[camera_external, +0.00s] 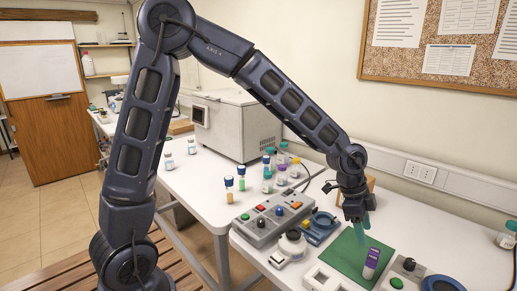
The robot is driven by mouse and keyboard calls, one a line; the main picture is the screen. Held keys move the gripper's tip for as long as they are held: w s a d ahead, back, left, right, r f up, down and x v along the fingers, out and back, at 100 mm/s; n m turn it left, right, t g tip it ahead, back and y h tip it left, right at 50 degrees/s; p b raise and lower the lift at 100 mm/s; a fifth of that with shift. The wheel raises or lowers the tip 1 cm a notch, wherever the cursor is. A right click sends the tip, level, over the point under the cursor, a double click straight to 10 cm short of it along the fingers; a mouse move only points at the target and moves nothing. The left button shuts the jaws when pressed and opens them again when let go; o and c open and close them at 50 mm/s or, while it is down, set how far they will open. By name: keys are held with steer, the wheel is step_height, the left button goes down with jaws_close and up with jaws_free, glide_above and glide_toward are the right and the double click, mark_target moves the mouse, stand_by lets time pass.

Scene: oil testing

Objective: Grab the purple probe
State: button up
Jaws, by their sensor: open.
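The purple probe (371,262) stands slightly tilted on the green mat (346,256), with a white band around it. My gripper (362,232) hangs over the mat, pointing down, its teal fingertips just above and slightly left of the probe. The jaws are open and nothing is held. I cannot tell how far the fingertips are from the probe in depth.
A grey control box with coloured knobs (272,217) and a white round device (292,246) stand left of the mat. Another control box (402,272) is at its right. Several capped vials (268,181) stand behind. A lidded jar (508,236) is at far right.

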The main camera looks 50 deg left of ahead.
mark_target(374, 262)
steer(key=shift+d+f, duration=0.3)
steer(key=shift+d, duration=0.25)
steer(key=shift+d+f, duration=0.15)
steer(key=shift+f, duration=0.1)
steer(key=x, duration=1)
steer(key=c, duration=1.1)
